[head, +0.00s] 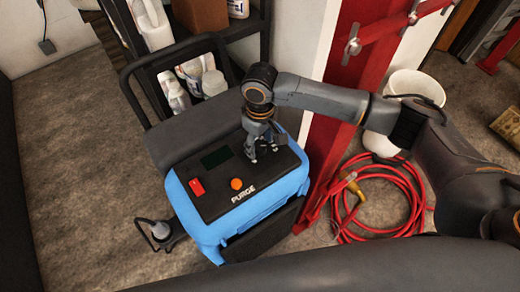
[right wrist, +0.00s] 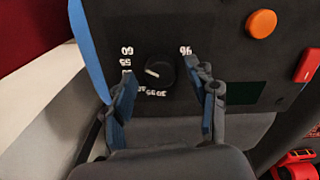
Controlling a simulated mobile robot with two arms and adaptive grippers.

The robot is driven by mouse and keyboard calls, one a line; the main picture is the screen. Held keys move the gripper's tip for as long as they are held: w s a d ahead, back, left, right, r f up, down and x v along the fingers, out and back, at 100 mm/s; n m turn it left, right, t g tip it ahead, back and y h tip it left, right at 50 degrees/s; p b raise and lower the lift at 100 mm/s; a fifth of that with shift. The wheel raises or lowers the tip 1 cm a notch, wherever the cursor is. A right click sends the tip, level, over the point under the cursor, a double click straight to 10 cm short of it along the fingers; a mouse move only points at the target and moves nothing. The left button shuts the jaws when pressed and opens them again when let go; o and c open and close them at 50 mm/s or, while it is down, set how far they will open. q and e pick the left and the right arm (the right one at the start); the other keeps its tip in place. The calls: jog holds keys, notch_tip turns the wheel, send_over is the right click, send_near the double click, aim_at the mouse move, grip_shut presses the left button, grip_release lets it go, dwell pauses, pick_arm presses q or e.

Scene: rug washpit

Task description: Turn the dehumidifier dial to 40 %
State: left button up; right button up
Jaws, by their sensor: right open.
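The blue dehumidifier (head: 255,209) stands on the floor with a black sloped top panel. Its black round dial (right wrist: 160,71) shows in the right wrist view, with white numbers around it. A pale mark on the dial points left and slightly up, toward the numbers beside one finger; some numbers are covered or too small to read. My right gripper (right wrist: 160,68) is open, its two fingers on either side of the dial; I cannot tell whether they touch it. In the head view my right gripper (head: 262,150) hides the dial. My left gripper is not in view.
The panel also has a red switch (head: 197,187), an orange button (head: 236,184) and a dark display (head: 216,157). A shelf with bottles (head: 190,75) stands behind. A red post (head: 335,120), coiled red hose (head: 400,205) and white bucket (head: 417,85) are to the right.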

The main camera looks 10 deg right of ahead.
jog(key=shift+f, duration=0.3)
jog(key=c, duration=1.2)
jog(key=shift+o, duration=0.2)
jog(key=n+p, duration=0.1)
jog(key=p, duration=0.1)
jog(key=n+p, duration=0.2)
jog(key=shift+r, duration=0.25)
jog(key=n+p, duration=0.2)
jog(key=n, duration=0.2)
jog(key=shift+f+p, duration=0.1)
jog(key=shift+p, duration=0.2)
jog(key=n+p, duration=0.2)
jog(key=n, duration=0.2)
jog(key=shift+f+n, duration=0.1)
jog(key=shift+n, duration=0.2)
jog(key=shift+f+n+p, duration=0.1)
jog(key=shift+n+p, duration=0.45)
jog(key=shift+n, duration=1.45)
jog(key=shift+s, duration=0.1)
